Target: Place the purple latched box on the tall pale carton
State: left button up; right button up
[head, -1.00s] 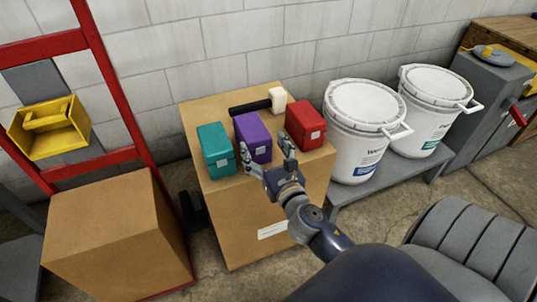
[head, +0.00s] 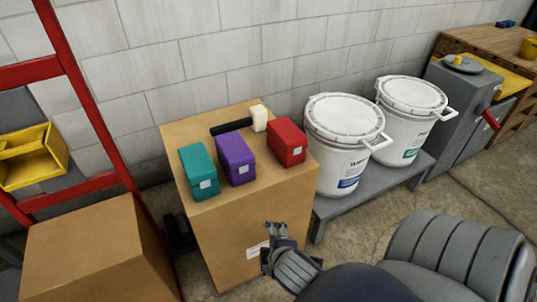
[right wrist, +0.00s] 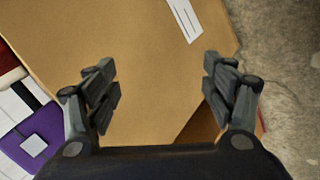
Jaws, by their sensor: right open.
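The purple latched box (head: 235,158) sits upright on top of the tall pale carton (head: 205,245), between a teal latched box (head: 199,172) and a red latched box (head: 286,142). Its pale latch faces the front. My right gripper (head: 272,243) is open and empty, lower than the carton's top and in front of its labelled side. In the right wrist view the two spread fingers show over the carton (right wrist: 130,30), and the purple box (right wrist: 42,140) is at the lower left, clear of them. My left gripper is not in view.
A mallet (head: 240,123) with a black handle lies behind the boxes. White buckets (head: 345,135) stand on a low grey bench (head: 375,185) to the right. A red hand truck (head: 90,120), a yellow bin (head: 35,160) and a lower brown carton (head: 85,245) are at the left.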

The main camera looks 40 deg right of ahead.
jog(key=s+a+f+m+g+y, duration=0.3)
jog(key=s+a+f+m+g, duration=0.1)
jog(key=s+a+m, duration=0.3)
jog(key=shift+s+a+f+m+y, duration=0.15)
jog(key=shift+s+a+m+y, duration=0.15)
jog(key=shift+s+a, duration=0.3)
jog(key=shift+d, duration=0.1)
